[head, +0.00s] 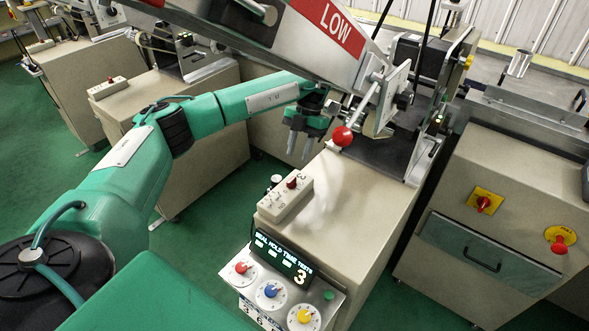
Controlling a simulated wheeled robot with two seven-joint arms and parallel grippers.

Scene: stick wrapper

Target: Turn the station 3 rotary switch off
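A control panel with a display reading 3 (290,262) stands at the lower middle, with red (241,268), blue (270,291) and yellow (304,316) dials. Behind it, a beige control box (284,200) with a red knob (291,183) sits on the cabinet top. A red rotary switch (483,203) on a square yellow plate is on the right cabinet. I cannot tell which control is the station 3 rotary switch, or its setting. My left gripper (299,152) hangs beyond the control box, pointing down, its fingers apart and empty. My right gripper is out of view.
A slanted metal arm marked LOW (340,28) and a lever with a red ball (343,136) hang close to my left gripper. A red button (559,245) on a yellow round plate and a drawer (486,262) are on the right cabinet. Green floor lies between cabinets.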

